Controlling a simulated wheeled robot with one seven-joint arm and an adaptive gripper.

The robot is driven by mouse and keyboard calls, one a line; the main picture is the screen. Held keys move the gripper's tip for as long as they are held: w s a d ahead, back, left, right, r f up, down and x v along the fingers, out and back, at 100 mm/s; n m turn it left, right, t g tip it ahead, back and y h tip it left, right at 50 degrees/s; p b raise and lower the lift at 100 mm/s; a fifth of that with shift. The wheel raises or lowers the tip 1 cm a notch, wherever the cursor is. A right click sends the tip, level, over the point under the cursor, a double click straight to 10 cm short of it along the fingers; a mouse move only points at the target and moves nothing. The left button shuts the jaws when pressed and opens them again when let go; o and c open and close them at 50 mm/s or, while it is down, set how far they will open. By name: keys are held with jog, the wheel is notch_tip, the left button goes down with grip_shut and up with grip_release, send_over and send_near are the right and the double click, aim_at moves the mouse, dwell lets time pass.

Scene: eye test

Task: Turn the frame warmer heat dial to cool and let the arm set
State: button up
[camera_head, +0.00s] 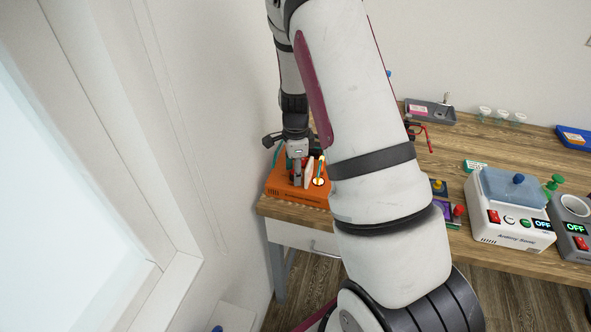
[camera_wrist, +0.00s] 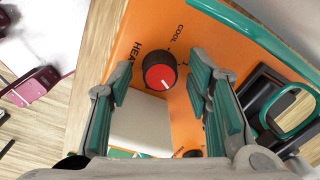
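The frame warmer (camera_head: 283,188) is an orange box at the left end of the bench in the head view. In the wrist view its orange panel (camera_wrist: 187,98) carries the printed words COOL and part of HEAT. The heat dial (camera_wrist: 160,74) is a black knob with a red cap and a short white line pointing toward the picture's lower right. My gripper (camera_wrist: 160,76) is open, with the dial between its teal finger pads and a gap on both sides. In the head view my gripper (camera_head: 296,184) is over the warmer, and the dial is hard to make out.
A teal spectacle frame (camera_wrist: 294,109) is right of my fingers in the wrist view. A white device (camera_head: 509,232) with a blue lid stands to the right on the bench. A grey tray (camera_head: 436,117) is at the back. A wall stands close left of the warmer.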

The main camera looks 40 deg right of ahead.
grip_shut()
jog(key=shift+n, duration=0.3)
jog(key=n, duration=1.7)
jog(key=shift+y, duration=0.3)
jog(key=n+p, duration=0.1)
jog(key=n, duration=0.5)
jog(key=shift+n, duration=0.3)
